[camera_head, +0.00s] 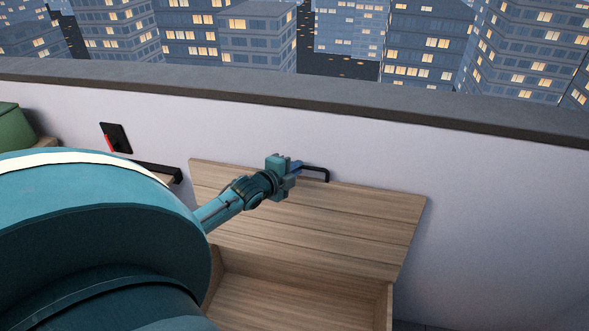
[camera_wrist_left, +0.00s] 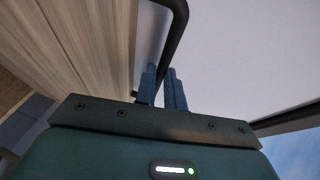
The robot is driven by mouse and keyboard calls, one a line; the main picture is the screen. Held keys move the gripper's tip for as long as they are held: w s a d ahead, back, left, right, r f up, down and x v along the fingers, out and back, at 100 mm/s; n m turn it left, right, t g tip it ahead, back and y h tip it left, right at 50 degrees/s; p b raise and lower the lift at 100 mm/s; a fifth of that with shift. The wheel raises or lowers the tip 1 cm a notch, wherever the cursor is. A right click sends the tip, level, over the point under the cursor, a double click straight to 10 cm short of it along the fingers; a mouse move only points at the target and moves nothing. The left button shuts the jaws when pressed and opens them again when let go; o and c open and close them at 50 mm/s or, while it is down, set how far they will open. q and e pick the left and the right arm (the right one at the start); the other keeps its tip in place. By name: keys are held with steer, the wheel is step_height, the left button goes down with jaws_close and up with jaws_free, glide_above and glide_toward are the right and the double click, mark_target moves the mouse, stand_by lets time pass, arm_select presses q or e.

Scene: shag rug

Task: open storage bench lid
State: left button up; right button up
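The storage bench's wooden lid (camera_head: 320,225) is raised and tilted back close to the pale wall, in the head view. The bench box (camera_head: 290,300) shows open below it. A black bar handle (camera_head: 327,173) sits at the lid's upper edge; it also shows in the left wrist view (camera_wrist_left: 178,32). My left gripper (camera_head: 294,167) is at the handle. In the left wrist view its blue fingers (camera_wrist_left: 160,85) stand close together, with the bar running down between their tips. The far end of the grip is partly hidden. My right gripper is not in view.
A low wall with a dark ledge (camera_head: 300,98) runs behind the lid, with city buildings beyond. A black wall plate with a red part (camera_head: 115,138) is at left, near a green object (camera_head: 14,128). Floor right of the bench looks clear.

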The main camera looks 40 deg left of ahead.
arm_select(q)
jaws_close()
steer(key=s+d+f+t+p, duration=0.2)
steer(key=s+d, duration=0.5)
steer(key=s, duration=0.5)
steer(key=shift+s+m+y, duration=0.3)
steer(key=shift+s+m, duration=0.1)
steer(key=shift+d, duration=0.1)
